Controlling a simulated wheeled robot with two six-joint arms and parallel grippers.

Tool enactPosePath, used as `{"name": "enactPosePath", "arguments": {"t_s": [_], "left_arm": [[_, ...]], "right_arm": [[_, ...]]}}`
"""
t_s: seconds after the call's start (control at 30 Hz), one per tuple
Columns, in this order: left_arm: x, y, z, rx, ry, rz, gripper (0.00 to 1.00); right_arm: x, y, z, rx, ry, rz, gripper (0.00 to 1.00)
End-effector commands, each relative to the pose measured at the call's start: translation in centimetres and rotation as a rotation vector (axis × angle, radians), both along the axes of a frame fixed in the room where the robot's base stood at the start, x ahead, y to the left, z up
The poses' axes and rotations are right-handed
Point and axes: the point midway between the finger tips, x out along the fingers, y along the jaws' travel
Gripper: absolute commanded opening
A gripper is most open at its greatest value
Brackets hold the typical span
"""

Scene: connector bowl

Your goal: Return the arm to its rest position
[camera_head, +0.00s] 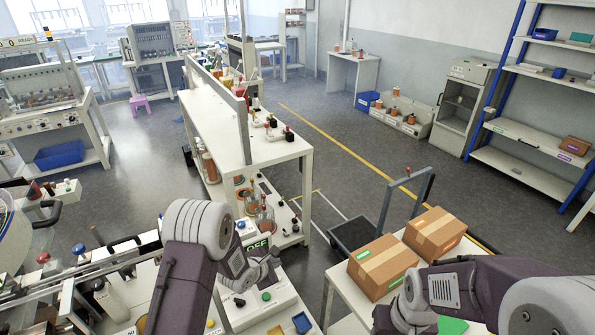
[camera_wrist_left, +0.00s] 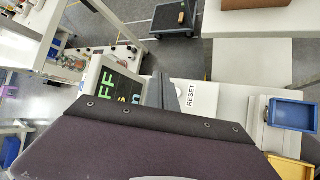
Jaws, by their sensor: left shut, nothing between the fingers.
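My left arm rises from the bottom of the head view and bends at a pale grey joint. My left gripper (camera_head: 265,270) is shut and empty, in front of a small display reading OFF (camera_head: 257,246). In the left wrist view the grey fingers (camera_wrist_left: 162,92) show past the dark wrist housing, beside the same display (camera_wrist_left: 120,84) and a white panel marked RESET (camera_wrist_left: 190,98). My right arm comes in from the right in the head view, folded over the right table. Its fingers cannot be made out there.
Two cardboard boxes (camera_head: 382,266) (camera_head: 434,232) stand on the right table, close to my right arm. A dark trolley (camera_head: 357,236) stands behind. Blue (camera_head: 301,322) and yellow bins lie at the workbench front. Open floor lies between the long white bench (camera_head: 225,125) and the right shelves (camera_head: 530,135).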

Motion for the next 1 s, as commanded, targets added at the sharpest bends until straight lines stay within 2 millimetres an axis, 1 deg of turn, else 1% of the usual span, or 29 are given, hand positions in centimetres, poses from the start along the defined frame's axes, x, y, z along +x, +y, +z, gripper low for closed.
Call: {"name": "enactPosePath", "arguments": {"t_s": [0.07,0.13,0.17,0.2,0.23,0.27,0.3,0.37,0.4,0.47,0.5,0.57,0.6,0.67,0.7,0.8,0.9,1.0], "left_arm": [[0.7,0.0,1.3,-0.002,-0.027,0.001,0.00],[1.9,0.0,4.1,-0.003,-0.085,0.002,0.00],[2.3,0.1,5.9,-0.005,-0.117,0.004,0.00],[2.7,0.3,8.7,-0.007,-0.161,0.015,0.00],[2.7,0.6,10.6,-0.005,-0.181,0.029,0.00],[2.2,1.1,12.0,0.017,-0.189,0.037,0.00],[1.3,1.9,13.5,0.081,-0.192,0.022,0.00],[-0.9,3.2,14.9,0.230,-0.176,-0.044,0.00],[-2.5,4.0,15.2,0.335,-0.151,-0.109,0.00],[-5.2,5.0,15.1,0.484,-0.101,-0.226,0.00],[-7.1,5.5,14.9,0.576,-0.063,-0.320,0.00],[-10.2,6.1,14.2,0.703,0.001,-0.488,0.00],[-12.3,6.4,13.6,0.777,0.045,-0.617,0.00],[-15.7,6.6,12.4,0.864,0.109,-0.836,0.00],[-17.9,6.6,11.6,0.903,0.146,-0.989,0.00],[-22.5,6.5,9.8,0.940,0.201,-1.352,0.00],[-24.7,6.3,9.4,0.957,0.185,-1.614,0.00],[-25.5,6.3,9.3,0.978,0.152,-1.759,0.00]], "right_arm": [[0.0,0.0,0.0,0.000,0.000,0.000,0.52],[0.0,0.0,-0.1,0.000,0.000,0.000,0.52],[0.0,0.0,-0.1,0.000,0.000,0.000,0.52],[0.0,0.0,-0.2,0.000,0.000,0.000,0.52],[0.0,0.0,-0.3,0.000,0.000,0.000,0.52],[0.0,0.0,-0.3,0.000,0.000,0.000,0.52],[0.0,0.0,-0.4,0.000,0.000,0.000,0.52],[0.0,0.0,-0.4,0.000,0.000,0.000,0.52],[0.0,0.0,-0.5,0.000,0.000,0.000,0.52],[0.0,0.0,-0.5,0.000,0.000,0.000,0.52],[0.0,0.0,-0.5,0.000,0.000,0.000,0.52],[0.0,0.0,-0.5,0.000,0.000,0.000,0.52],[0.0,0.0,-0.6,0.000,0.000,0.000,0.52],[0.0,0.0,-0.6,0.000,0.000,0.000,0.52],[0.0,0.0,-0.5,0.000,0.000,0.000,0.52],[0.0,0.0,-0.5,0.000,0.000,0.000,0.52],[0.0,0.0,-0.5,0.000,0.000,0.000,0.52],[0.0,0.0,-0.5,0.000,0.000,0.000,0.52]]}}
